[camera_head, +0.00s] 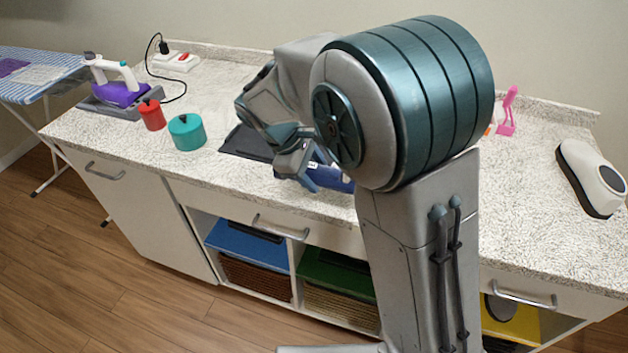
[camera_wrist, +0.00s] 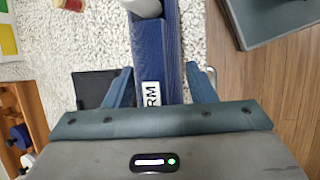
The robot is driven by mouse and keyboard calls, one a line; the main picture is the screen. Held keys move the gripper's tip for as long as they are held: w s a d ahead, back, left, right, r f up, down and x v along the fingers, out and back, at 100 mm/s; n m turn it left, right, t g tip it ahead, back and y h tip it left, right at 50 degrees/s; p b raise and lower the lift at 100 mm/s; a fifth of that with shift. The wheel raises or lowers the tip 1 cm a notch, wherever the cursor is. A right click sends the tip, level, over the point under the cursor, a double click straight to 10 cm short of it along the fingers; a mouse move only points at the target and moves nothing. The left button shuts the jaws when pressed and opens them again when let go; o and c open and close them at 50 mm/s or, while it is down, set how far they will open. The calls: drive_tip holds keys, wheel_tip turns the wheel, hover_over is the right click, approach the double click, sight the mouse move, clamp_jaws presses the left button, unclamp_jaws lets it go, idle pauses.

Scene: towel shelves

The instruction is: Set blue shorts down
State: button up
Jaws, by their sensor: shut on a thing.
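The blue shorts (camera_wrist: 150,45) are a long, narrow blue bundle with a white label in the wrist view. They lie between the two fingers of my gripper (camera_wrist: 161,85), which is shut on them. In the head view the gripper (camera_head: 311,178) is low over the front part of the speckled worktop (camera_head: 225,95), and a part of the blue shorts (camera_head: 335,180) shows beside the fingers. My arm hides much of them there. I cannot tell whether the shorts touch the worktop.
A dark flat mat (camera_head: 245,144) lies left of the gripper. A teal pot (camera_head: 187,132), red pot (camera_head: 152,115) and purple iron (camera_head: 120,92) stand further left. Open compartments below hold blue (camera_head: 245,241), green (camera_head: 335,269) and yellow (camera_head: 512,320) items. A white device (camera_head: 590,178) stands right.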

drive_tip(key=shift+f, duration=1.8)
drive_tip(key=shift+f, duration=0.1)
drive_tip(key=o, duration=1.1)
drive_tip(key=v, duration=1.2)
drive_tip(key=shift+s+d+f+m+t+y, duration=0.3)
drive_tip(key=shift+s+d+m+y, duration=0.55)
drive_tip(key=shift+s+d+m, duration=1.8)
drive_tip(key=shift+s+d+f+m+t+y, duration=0.25)
drive_tip(key=shift+s+d+m+y, duration=0.65)
drive_tip(key=shift+s+d+m, duration=1.75)
drive_tip(key=shift+s+d+f+m+t+y, duration=0.15)
drive_tip(key=shift+s+d+f+m+y, duration=0.7)
drive_tip(key=shift+s+d, duration=2.85)
drive_tip(key=shift+w+d+r+m, duration=0.4)
drive_tip(key=shift+w+d+m, duration=0.2)
drive_tip(key=shift+w+m, duration=0.05)
